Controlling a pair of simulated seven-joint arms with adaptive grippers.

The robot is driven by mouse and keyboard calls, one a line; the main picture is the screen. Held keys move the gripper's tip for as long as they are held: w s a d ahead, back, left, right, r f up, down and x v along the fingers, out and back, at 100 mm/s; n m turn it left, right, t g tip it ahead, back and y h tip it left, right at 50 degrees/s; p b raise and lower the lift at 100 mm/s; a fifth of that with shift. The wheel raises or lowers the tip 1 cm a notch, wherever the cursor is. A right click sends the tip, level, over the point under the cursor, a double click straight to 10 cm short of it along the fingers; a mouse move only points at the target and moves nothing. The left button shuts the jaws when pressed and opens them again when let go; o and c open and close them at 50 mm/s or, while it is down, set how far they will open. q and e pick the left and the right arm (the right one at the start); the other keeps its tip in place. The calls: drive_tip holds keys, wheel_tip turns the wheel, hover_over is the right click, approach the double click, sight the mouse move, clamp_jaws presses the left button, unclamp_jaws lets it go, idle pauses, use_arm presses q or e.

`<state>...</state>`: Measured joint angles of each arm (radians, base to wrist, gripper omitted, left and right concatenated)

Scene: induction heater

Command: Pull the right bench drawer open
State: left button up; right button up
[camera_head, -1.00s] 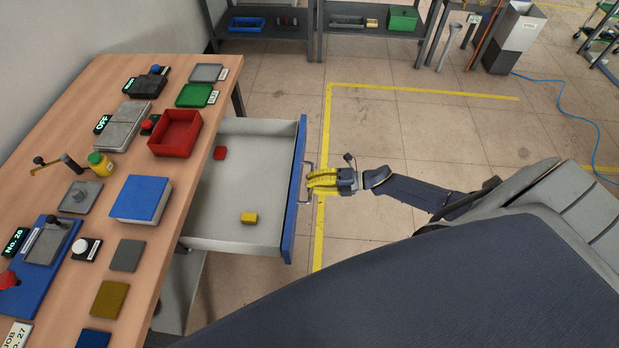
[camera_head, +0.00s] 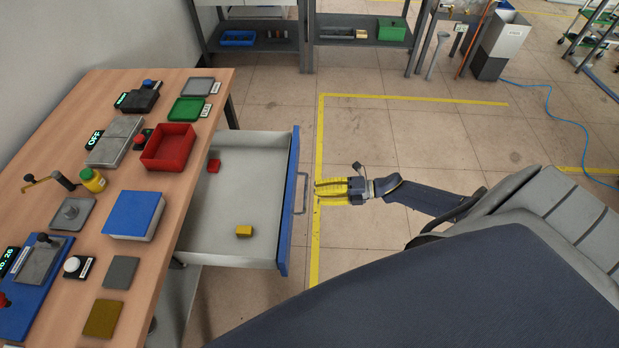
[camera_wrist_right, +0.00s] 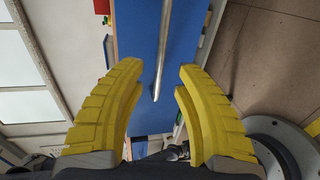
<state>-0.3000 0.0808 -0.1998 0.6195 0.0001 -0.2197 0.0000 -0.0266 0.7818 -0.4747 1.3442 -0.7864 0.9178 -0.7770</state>
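The right bench drawer (camera_head: 232,205) stands pulled well out from the wooden bench. Its blue front (camera_head: 288,205) carries a metal bar handle (camera_head: 302,193). A red block (camera_head: 214,166) and a yellow block (camera_head: 244,231) lie inside it. My right gripper (camera_head: 318,190) is open, with its yellow fingers pointing at the handle and a small gap between them. In the right wrist view the handle (camera_wrist_right: 161,50) runs up the blue front, beyond and between the spread fingertips (camera_wrist_right: 158,78). My left gripper is not in view.
The bench top (camera_head: 185,90) holds a red bin (camera_head: 168,147), a blue-topped box (camera_head: 133,214) and several plates and fixtures. Dark shelves (camera_head: 355,30) stand at the back. The floor right of the drawer is clear, with yellow lines (camera_head: 318,240).

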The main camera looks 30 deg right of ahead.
drive_tip(key=v, duration=0.6)
drive_tip(key=shift+s+d, duration=0.2)
drive_tip(key=shift+d, duration=0.15)
